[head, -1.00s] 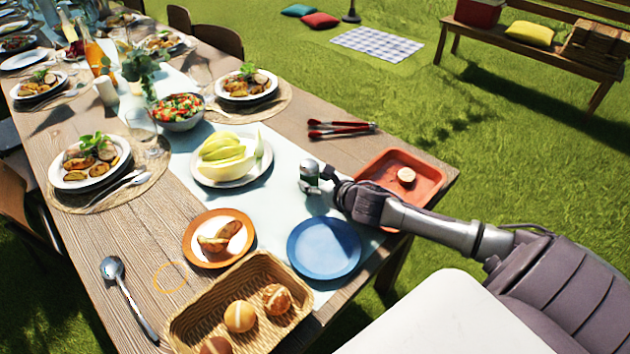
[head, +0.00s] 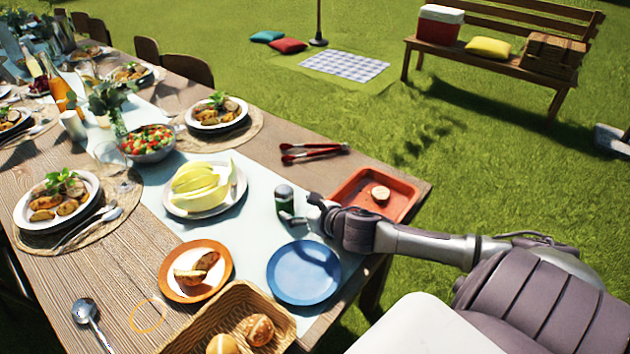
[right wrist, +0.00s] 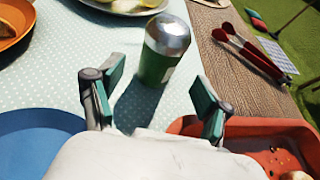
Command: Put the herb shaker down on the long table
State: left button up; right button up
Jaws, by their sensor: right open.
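The herb shaker (head: 284,197) is a small green cylinder with a silver domed top. It stands upright on the pale runner of the long table (head: 130,262), between the melon plate and the red tray. In the right wrist view the shaker (right wrist: 160,62) stands beyond the fingertips with a gap to them. My right gripper (head: 303,213) is open and empty, just to the right of the shaker; its two spread fingers (right wrist: 155,98) show in the right wrist view. My left gripper is not in view.
A blue plate (head: 304,290) lies in front of the shaker, a melon plate (head: 236,199) to its left. A red tray (head: 400,205) lies under my right forearm's far side. Red-handled tongs (head: 312,156) lie behind. A bread basket (head: 192,334) and orange plate (head: 168,291) are nearer.

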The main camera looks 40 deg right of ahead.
jog(key=v, duration=0.8)
jog(key=shift+s, duration=0.1)
dwell(0.4)
